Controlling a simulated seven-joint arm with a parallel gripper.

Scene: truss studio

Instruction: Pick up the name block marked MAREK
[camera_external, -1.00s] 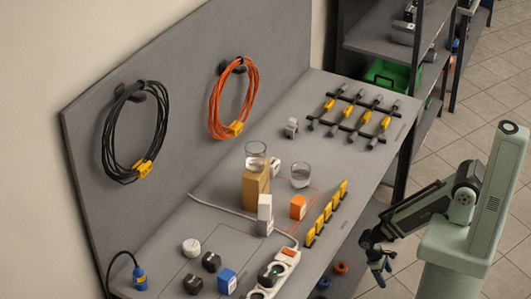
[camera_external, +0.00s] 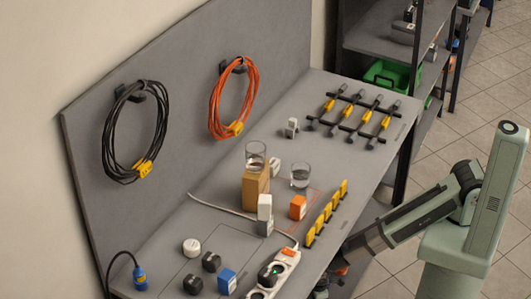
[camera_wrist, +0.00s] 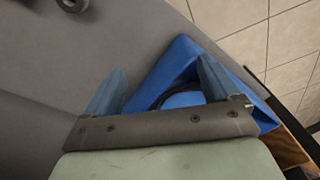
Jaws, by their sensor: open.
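Several small blocks stand on the grey bench (camera_external: 215,222): an orange one with a pale label (camera_external: 298,207), a blue one with a pale label (camera_external: 227,282), and a white one (camera_external: 265,206) on a grey one (camera_external: 265,228). No lettering is readable, so I cannot tell which is marked MAREK. In the wrist view my gripper (camera_wrist: 162,68) is open, its two blue-grey fingers apart. A blue angular object (camera_wrist: 180,62) shows between and behind them; I see nothing gripped. In the external view my gripper is low by the bench's front edge, mostly hidden.
A glass (camera_external: 256,154) stands on a tan block (camera_external: 255,188), with another glass (camera_external: 300,175) beside it. A row of yellow pieces (camera_external: 328,213) lines the front edge. A white power strip (camera_external: 275,274) and cable lie at the front. Black (camera_external: 128,132) and orange (camera_external: 233,98) cable coils hang behind.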

